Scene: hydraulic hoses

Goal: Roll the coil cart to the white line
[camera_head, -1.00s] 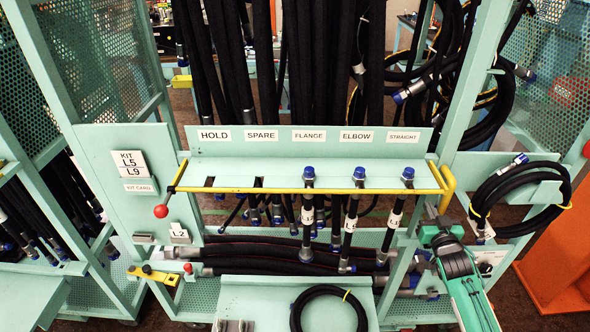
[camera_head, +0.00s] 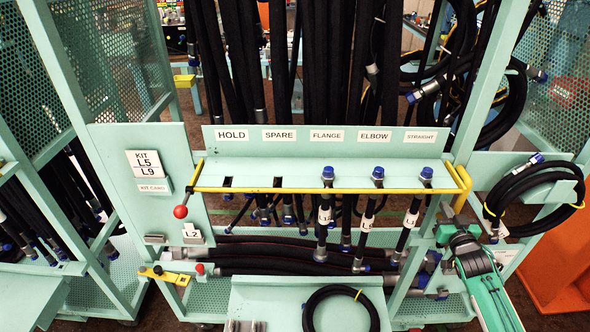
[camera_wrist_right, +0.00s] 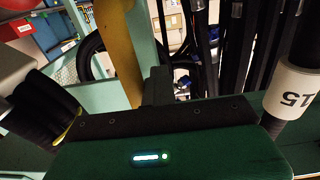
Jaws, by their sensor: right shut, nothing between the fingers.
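A mint-green tray (camera_head: 290,288) with a black coiled hose (camera_head: 342,291) tied in yellow is at the bottom middle of the head view; whether it belongs to the coil cart I cannot tell. No white floor line shows. My right gripper (camera_head: 448,214) is shut and empty, close to the right end of the yellow bar (camera_head: 330,190) on the hose rack. In the right wrist view its dark finger (camera_wrist_right: 158,88) is beside a yellow upright (camera_wrist_right: 119,50); contact is unclear. My left gripper is out of view.
The rack's label board (camera_head: 325,137) reads HOLD, SPARE, FLANGE, ELBOW, STRAIGHT. Three blue-capped hoses hang below the last three labels. Another coil (camera_head: 535,195) hangs at the right near an orange panel (camera_head: 560,262). A red ball knob (camera_head: 180,211) ends the bar's left side.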

